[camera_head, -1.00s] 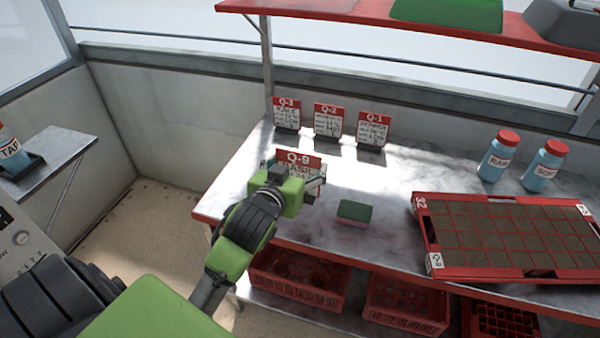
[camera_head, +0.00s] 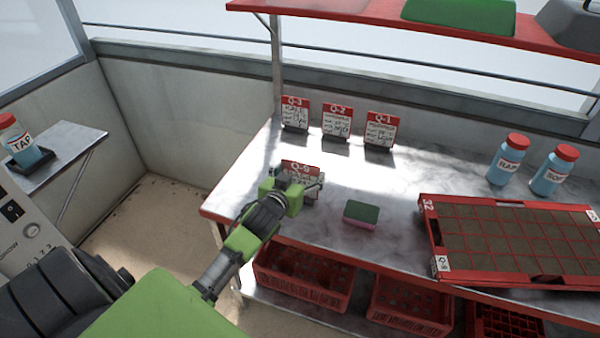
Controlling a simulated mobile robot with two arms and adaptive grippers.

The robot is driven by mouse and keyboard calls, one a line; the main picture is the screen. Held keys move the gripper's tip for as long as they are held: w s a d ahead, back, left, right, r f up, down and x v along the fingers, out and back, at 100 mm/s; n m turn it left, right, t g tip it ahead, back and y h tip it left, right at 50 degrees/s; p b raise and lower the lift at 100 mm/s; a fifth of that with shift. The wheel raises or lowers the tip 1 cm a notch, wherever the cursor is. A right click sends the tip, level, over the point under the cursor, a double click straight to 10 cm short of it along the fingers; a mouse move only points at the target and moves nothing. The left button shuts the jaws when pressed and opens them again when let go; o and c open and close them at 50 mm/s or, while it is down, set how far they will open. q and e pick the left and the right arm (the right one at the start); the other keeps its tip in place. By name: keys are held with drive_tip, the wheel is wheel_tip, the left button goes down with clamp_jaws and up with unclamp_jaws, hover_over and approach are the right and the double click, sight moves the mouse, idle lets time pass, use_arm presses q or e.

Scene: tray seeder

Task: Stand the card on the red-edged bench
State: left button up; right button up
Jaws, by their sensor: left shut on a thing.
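The Q-9 card (camera_head: 301,168) has a red header and white body and is held upright over the left part of the red-edged bench (camera_head: 395,205). My left gripper (camera_head: 303,184) is shut on it from the near side, and the gripper hides part of the card's face and its lower edge. I cannot tell whether the card touches the bench top. Three similar cards, Q-3 (camera_head: 295,114), Q-2 (camera_head: 337,122) and Q-1 (camera_head: 380,130), stand in dark holders along the bench's back edge. My right gripper is not in view.
A green and pink sponge (camera_head: 361,214) lies right of the gripper. A red seed tray (camera_head: 430,222) fills the bench's right side, with two blue bottles (camera_head: 508,160) (camera_head: 554,171) behind it. A red shelf (camera_head: 370,22) hangs above. Red crates (camera_head: 300,280) sit below.

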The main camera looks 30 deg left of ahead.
use_arm(q)
drive_tip(key=o, duration=1.5)
drive_tip(key=shift+f, duration=0.15)
drive_tip(key=shift+s+r, duration=0.2)
drive_tip(key=v, duration=1.1)
drive_tip(key=shift+s+d+r, duration=0.1)
drive_tip(key=shift+s+d, duration=0.1)
drive_tip(key=shift+s, duration=0.1)
